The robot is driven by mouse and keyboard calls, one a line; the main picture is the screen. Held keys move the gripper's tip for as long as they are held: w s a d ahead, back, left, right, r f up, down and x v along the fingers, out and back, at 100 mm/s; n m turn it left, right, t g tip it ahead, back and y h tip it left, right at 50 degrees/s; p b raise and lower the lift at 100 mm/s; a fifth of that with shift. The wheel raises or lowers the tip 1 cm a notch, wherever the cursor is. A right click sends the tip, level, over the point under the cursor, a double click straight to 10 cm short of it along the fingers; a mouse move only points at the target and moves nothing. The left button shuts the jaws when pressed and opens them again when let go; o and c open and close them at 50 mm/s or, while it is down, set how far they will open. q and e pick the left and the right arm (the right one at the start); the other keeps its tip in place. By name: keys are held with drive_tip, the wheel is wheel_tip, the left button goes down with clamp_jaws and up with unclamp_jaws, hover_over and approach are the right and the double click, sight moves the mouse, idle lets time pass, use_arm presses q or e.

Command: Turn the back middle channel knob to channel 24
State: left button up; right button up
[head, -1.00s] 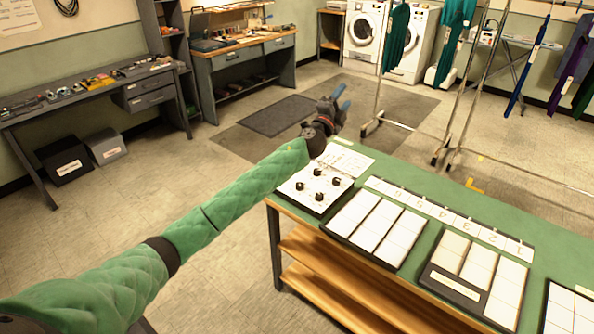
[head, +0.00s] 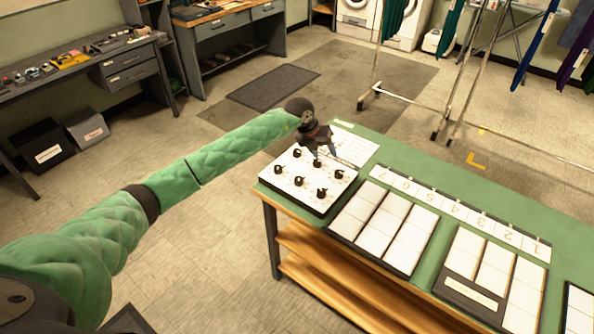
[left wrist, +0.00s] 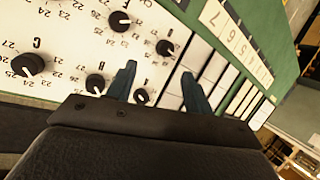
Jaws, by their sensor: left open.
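A white panel (head: 332,193) with two rows of black knobs lies on the near left end of the green table. The back middle knob (head: 317,163) is just under my left gripper in the head view. In the left wrist view I take it to be the black knob (left wrist: 119,20) at the top, partly ringed by numbers in the twenties. My left gripper (head: 324,151) points down over the back of the panel. Its blue fingers (left wrist: 157,76) are apart and hold nothing. My right gripper is not in view.
The other knobs, such as the front middle one (head: 299,181), stand close around. A paper sheet (head: 350,148) lies behind the panel. White-celled trays (head: 384,220) and a numbered strip (head: 460,212) lie to its right. A clothes rack (head: 451,80) stands behind the table.

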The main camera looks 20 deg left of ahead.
sight(299, 178)
use_arm(q)
drive_tip(key=s+a+g+y, duration=0.1)
drive_tip(key=a, duration=0.1)
drive_tip(key=s+a+f+n+g+y, duration=0.1)
drive_tip(key=s+a, duration=0.1)
drive_tip(key=s+a+n+g+y, duration=0.1)
drive_tip(key=s+a+y, duration=0.1)
drive_tip(key=a, duration=0.1)
drive_tip(key=shift+f, duration=0.35)
drive_tip(key=shift+w+f+n, duration=0.15)
drive_tip(key=shift+f+n, duration=0.25)
drive_tip(key=shift+f+p, duration=0.35)
drive_tip(key=shift+p, duration=0.1)
drive_tip(key=shift+f+p, duration=1.35)
drive_tip(key=shift+f, duration=1.85)
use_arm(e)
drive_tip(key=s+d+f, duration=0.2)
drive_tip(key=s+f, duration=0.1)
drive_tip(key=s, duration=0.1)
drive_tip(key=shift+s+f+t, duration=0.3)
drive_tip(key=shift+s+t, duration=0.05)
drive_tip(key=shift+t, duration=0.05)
use_arm(q)
drive_tip(key=c, duration=1)
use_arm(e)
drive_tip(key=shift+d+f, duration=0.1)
